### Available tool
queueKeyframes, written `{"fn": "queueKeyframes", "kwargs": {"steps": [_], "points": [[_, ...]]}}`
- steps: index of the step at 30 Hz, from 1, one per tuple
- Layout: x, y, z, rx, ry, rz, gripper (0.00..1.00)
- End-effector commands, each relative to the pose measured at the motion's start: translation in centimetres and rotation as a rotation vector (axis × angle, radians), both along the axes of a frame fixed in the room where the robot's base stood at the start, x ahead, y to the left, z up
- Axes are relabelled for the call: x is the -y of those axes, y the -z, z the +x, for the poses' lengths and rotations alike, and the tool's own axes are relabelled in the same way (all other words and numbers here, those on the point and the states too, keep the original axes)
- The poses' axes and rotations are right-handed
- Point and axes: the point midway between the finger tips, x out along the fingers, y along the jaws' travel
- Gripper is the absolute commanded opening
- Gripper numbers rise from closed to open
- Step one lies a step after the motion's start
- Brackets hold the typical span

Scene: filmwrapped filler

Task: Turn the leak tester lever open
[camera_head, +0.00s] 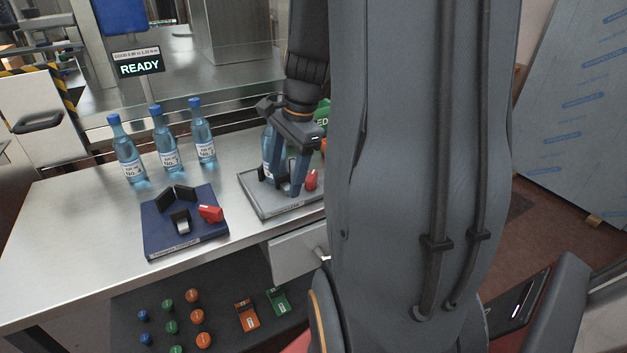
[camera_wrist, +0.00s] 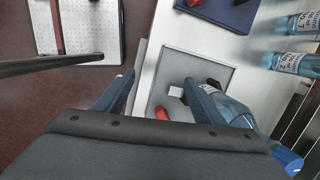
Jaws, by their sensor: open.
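The grey tester plate (camera_head: 285,208) on the bench carries a red lever (camera_head: 311,180) at its right side; its label is too small to read surely. A blue bottle (camera_head: 267,150) with a blue cap (camera_wrist: 289,161) stands on this plate, partly hidden by my fingers. My gripper (camera_head: 289,188) is open and points down over the plate. In the wrist view, my open fingers (camera_wrist: 157,92) are on either side of the red lever (camera_wrist: 162,113), which shows between them. The right finger overlaps the bottle (camera_wrist: 236,112) in that view. I cannot tell whether anything is touched.
A blue plate (camera_head: 185,240) with black holders and another red lever (camera_head: 211,213) lies to the left. Three blue bottles (camera_head: 168,145) stand behind it. A sign (camera_head: 139,67) reads READY. An open drawer (camera_head: 215,310) below holds several coloured caps. My arm hides the bench's right side.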

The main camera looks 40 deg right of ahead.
Motion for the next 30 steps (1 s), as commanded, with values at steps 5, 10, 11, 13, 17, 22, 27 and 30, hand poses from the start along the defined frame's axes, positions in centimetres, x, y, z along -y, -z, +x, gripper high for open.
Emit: {"fn": "queueKeyframes", "kwargs": {"steps": [5,10,11,13,17,22,27,30], "points": [[7.6,-0.1,0.2,-0.005,0.525,0.153,0.63],[11.4,-0.7,-0.2,-0.006,0.803,0.249,0.63],[11.8,-0.8,-0.2,-0.006,0.828,0.261,0.63],[12.4,-0.8,-0.3,-0.006,0.869,0.275,0.63],[12.3,0.1,0.0,-0.009,0.889,0.286,0.63],[11.7,2.4,0.8,-0.010,0.886,0.284,0.63],[11.3,4.7,1.6,-0.009,0.886,0.283,0.63],[11.1,5.6,1.9,-0.008,0.884,0.282,0.63]]}}
